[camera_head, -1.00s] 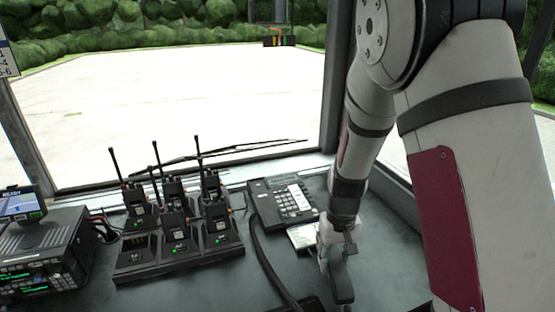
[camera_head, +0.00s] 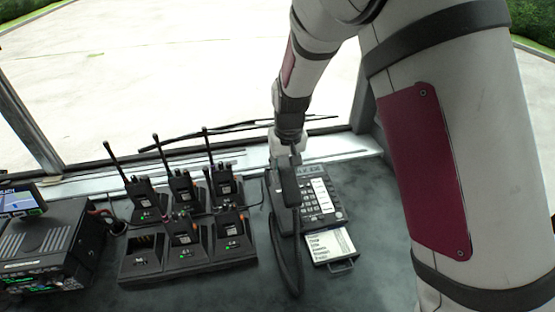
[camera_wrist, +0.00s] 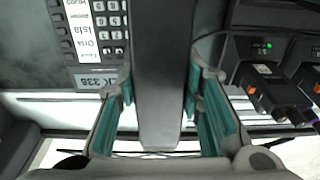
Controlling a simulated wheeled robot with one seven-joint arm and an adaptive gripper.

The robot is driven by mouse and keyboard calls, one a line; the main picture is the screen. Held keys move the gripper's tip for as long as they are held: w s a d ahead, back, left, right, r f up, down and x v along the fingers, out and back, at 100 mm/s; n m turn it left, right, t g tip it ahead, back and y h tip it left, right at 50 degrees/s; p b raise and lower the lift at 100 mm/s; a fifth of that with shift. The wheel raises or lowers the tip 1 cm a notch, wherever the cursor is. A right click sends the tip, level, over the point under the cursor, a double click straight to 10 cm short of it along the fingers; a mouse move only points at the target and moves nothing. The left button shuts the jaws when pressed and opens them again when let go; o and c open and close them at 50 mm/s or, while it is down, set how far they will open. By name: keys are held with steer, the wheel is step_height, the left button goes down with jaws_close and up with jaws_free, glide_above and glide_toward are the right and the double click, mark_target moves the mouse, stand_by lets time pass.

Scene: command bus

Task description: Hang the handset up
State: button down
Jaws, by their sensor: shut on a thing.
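My gripper (camera_head: 286,160) is shut on the dark handset (camera_head: 289,187), above the left side of the desk phone. In the wrist view the handset (camera_wrist: 161,75) runs lengthwise between the teal-padded fingers of my gripper (camera_wrist: 163,118). The phone (camera_head: 318,202) lies on the dark desk, with its keypad and white label strip to the right of the handset. The handset hides most of the phone's left side, so I cannot tell whether the two touch. The phone's keypad also shows in the wrist view (camera_wrist: 108,22). A black cord (camera_head: 283,255) hangs below the handset.
A charger rack (camera_head: 190,262) with several handheld radios stands just left of the phone, antennas upright. A radio unit (camera_head: 45,245) with a small screen is at the far left. A card drawer (camera_head: 331,246) juts from the phone's front. Free desk lies right of the phone.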

steer(key=shift+w+a+f+b, duration=0.15)
steer(key=shift+f+b, duration=0.45)
steer(key=shift+f, duration=0.55)
steer(key=shift+f+b, duration=1.15)
steer(key=shift+f, duration=1.3)
steer(key=shift+f, duration=0.1)
steer(key=c, duration=1)
jaws_free()
steer(key=shift+c, duration=0.2)
steer(key=r, duration=0.4)
steer(key=s+r, duration=0.1)
steer(key=r, duration=0.3)
steer(key=s+r, duration=0.1)
steer(key=r, duration=0.3)
steer(key=shift+d, duration=0.2)
